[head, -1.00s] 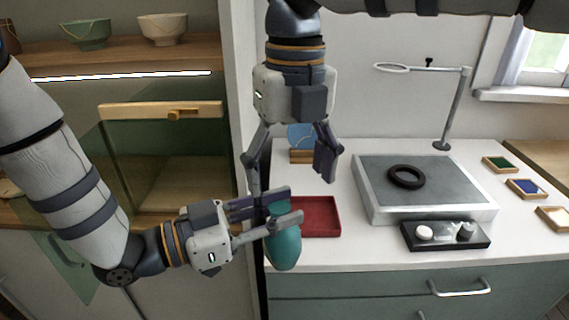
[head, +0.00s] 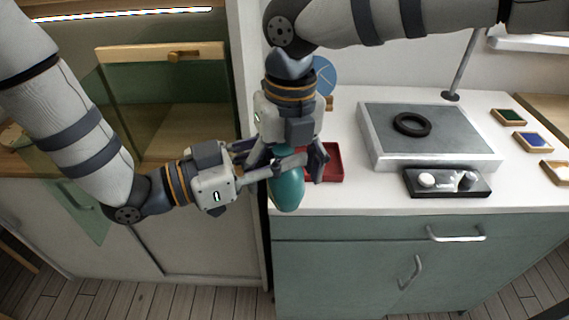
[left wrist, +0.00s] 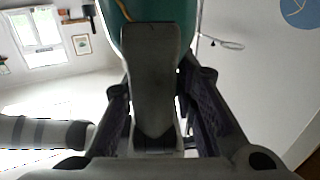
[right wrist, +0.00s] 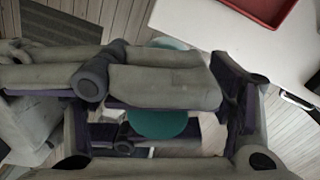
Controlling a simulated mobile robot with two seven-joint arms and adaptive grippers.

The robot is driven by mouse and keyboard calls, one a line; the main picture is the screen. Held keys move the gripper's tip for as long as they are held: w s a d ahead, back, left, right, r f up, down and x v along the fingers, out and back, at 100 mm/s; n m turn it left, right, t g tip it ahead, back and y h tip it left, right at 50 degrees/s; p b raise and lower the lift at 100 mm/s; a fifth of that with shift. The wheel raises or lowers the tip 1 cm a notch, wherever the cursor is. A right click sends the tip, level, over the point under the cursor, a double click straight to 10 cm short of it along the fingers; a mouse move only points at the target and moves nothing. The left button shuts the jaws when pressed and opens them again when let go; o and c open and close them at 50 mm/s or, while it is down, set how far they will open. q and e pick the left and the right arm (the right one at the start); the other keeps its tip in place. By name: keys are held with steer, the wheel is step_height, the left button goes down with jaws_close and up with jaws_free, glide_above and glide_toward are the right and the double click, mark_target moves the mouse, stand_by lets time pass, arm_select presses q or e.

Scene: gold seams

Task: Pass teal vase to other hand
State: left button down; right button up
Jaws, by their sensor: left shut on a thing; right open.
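The teal vase (head: 288,192) hangs in front of the counter's front left corner in the head view. My left gripper (head: 279,167) comes from the left and is shut on it, one finger across its near side. In the left wrist view the vase (left wrist: 165,22) fills the top middle, partly hidden by a finger. My right gripper (head: 293,165) points down from above, open, with its fingers around the upper vase and the left fingers. In the right wrist view the vase (right wrist: 160,122) shows between the open right fingers, partly covered by a left finger. Contact of the right fingers cannot be told.
A red tray (head: 335,165) lies on the counter just behind the vase. A grey platform (head: 450,145) with a black ring (head: 412,124) stands to the right, and a black tray (head: 470,190) with small items lies before it. The floor in front is clear.

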steer(key=c, duration=1.3)
arm_select(q)
steer(key=c, duration=1.2)
jaws_free()
arm_select(e)
steer(key=shift+c, duration=0.6)
arm_select(q)
steer(key=shift+a, duration=0.15)
steer(key=v, duration=1.2)
steer(key=s+a+f+n+g+y, duration=0.15)
steer(key=f+n+y, duration=0.3)
steer(key=f, duration=0.65)
steer(key=s+a+f+n+g+y, duration=0.1)
steer(key=s+f+n+y, duration=0.4)
steer(key=f, duration=0.6)
steer(key=s+a+f+n+g+y, duration=0.1)
steer(key=s+a+f+g+y, duration=0.1)
steer(key=s, duration=0.4)
steer(key=s+a+f+n+g+y, duration=0.1)
steer(key=s+a+f+g+y, duration=0.1)
steer(key=s, duration=0.4)
steer(key=s+a+f+n+g+y, duration=0.1)
steer(key=s+a+f+g+y, duration=0.1)
steer(key=s, duration=0.4)
step_height(320, 180, down, 3)
steer(key=shift+r+n+g+y, duration=0.2)
steer(key=shift+n+g+y, duration=0.05)
steer(key=shift+g, duration=0.3)
